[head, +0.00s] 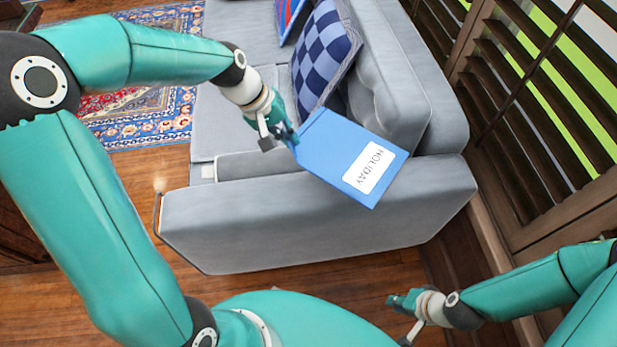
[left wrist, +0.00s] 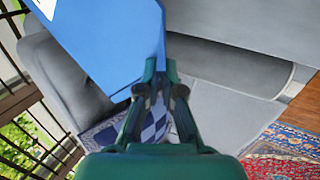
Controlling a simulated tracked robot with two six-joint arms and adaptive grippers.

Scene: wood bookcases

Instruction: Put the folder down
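A blue folder (head: 344,152) with a white label reading "HOLIDAY" is held above the arm end of a grey sofa (head: 310,225). My left gripper (head: 287,138) is shut on a corner of the folder at its left end. In the left wrist view the folder (left wrist: 105,40) extends up and left from the fingertips of the left gripper (left wrist: 158,75). The folder appears to be in the air; its exact height over the sofa is hard to judge. My right gripper (head: 398,318) is low at the right, away from the folder, and its finger opening is too small to make out.
Blue checkered cushion (head: 325,55) leans on the sofa back. A patterned rug (head: 150,115) lies on the wood floor (head: 110,250) at the left. Slatted shutters (head: 540,90) stand close on the right. The sofa seat (head: 228,120) has bare room.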

